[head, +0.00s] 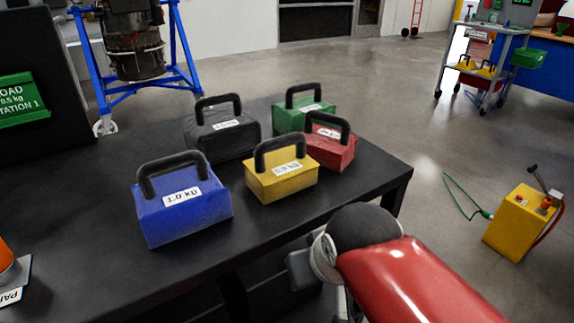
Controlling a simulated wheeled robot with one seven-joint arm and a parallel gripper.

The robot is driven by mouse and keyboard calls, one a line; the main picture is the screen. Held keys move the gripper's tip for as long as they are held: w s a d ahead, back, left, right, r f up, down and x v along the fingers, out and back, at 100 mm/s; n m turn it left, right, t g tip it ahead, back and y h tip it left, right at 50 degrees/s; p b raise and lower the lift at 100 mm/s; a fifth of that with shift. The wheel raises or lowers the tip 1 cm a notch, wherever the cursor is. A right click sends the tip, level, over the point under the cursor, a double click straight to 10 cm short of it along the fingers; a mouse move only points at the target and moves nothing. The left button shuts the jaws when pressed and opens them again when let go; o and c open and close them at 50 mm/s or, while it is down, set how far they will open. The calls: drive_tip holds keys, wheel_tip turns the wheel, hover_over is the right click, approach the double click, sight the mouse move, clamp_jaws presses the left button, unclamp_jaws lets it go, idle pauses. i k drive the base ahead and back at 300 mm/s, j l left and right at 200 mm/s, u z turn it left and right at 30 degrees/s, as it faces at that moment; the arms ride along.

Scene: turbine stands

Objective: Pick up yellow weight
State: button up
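The yellow weight (283,183) is a block with a black arched handle and a white label. It stands upright on the black table (300,238), near the front right edge, in the middle of a group of weights. My red arm comes in from the lower right, below and in front of the table edge. My gripper cannot be made out; only a dark rounded arm joint and a small grey part show by the table edge. Nothing touches the yellow weight's handle.
The blue weight (183,213) stands to its left, the black weight (222,136) behind left, the green weight (302,115) behind, and the red weight (331,149) close behind right. A yellow box (518,222) stands on the floor at right. The table's front left is mostly clear.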

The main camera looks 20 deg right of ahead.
sight(275, 175)
drive_tip(key=k+z, duration=0.3)
drive_tip(key=k, duration=0.35)
drive_tip(key=k+j+z, duration=0.1)
drive_tip(key=z, duration=0.25)
drive_tip(key=k+l, duration=0.05)
drive_tip(key=k, duration=0.05)
